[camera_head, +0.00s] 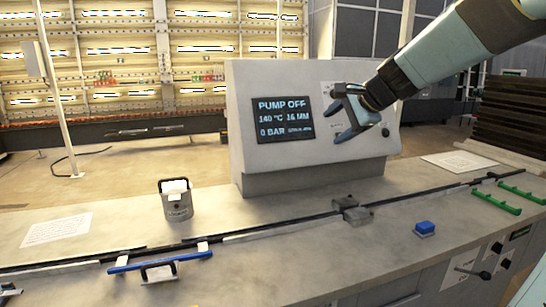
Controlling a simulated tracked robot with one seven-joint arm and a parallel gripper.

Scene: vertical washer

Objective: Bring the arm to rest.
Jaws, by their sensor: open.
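My gripper (338,113) is at the end of my arm, which reaches in from the upper right. Its two dark fingers are apart, with nothing between them. It hangs in the air in front of the console (310,150), a light grey housing standing on the bench. The console's screen (283,117) reads "PUMP OFF", "140 °C", "16 MM" and "0 BAR". My fingers show just right of the screen. I cannot tell whether they touch the console face.
On the bench (270,220) stand a grey can (177,201) with a handle, a blue block (424,229), a blue-handled bar (160,261) and green rails (497,203). A dark rail (290,223) runs along the bench, with a grey clamp (353,211) on it. Paper sheets lie flat at both sides.

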